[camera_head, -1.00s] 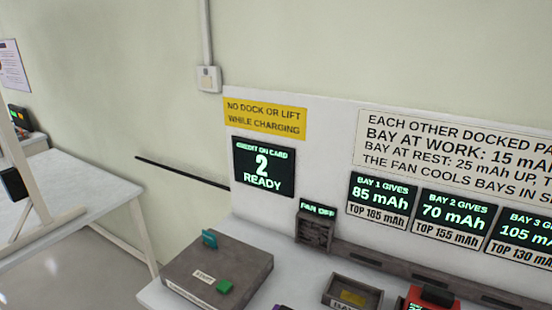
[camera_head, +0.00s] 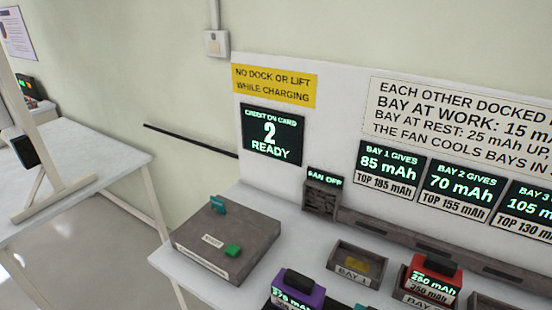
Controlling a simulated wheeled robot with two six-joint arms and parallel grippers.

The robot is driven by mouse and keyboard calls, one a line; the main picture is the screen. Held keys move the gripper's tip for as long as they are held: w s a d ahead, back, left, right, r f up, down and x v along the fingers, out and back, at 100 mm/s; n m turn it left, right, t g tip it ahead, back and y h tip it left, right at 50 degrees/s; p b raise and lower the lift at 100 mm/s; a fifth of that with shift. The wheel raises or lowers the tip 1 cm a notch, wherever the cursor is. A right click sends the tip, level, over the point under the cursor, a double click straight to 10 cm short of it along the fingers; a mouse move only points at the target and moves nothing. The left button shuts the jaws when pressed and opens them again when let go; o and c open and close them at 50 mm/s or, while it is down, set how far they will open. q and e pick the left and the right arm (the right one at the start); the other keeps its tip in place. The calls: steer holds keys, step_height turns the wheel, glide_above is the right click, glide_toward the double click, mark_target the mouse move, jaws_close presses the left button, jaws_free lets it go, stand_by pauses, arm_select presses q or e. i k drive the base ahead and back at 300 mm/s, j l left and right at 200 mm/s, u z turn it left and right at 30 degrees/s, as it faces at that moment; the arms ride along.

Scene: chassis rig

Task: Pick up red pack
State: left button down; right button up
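The red pack (camera_head: 434,280) stands in the bay 2 dock at the lower right, upright, with a black handle on top and a small green-lit display on its front. The display appears to read 260 mAh over a second, less clear figure. Neither of my grippers shows in the head view.
A purple pack (camera_head: 298,292) stands at the bottom edge, left of the empty bay 1 dock (camera_head: 341,271). A grey box (camera_head: 200,254) with a teal lever and green button sits on the table's left. A sign board (camera_head: 330,150) rises behind; another white table (camera_head: 90,165) stands left.

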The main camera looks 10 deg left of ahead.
mark_target(438, 281)
steer(key=z, duration=0.95)
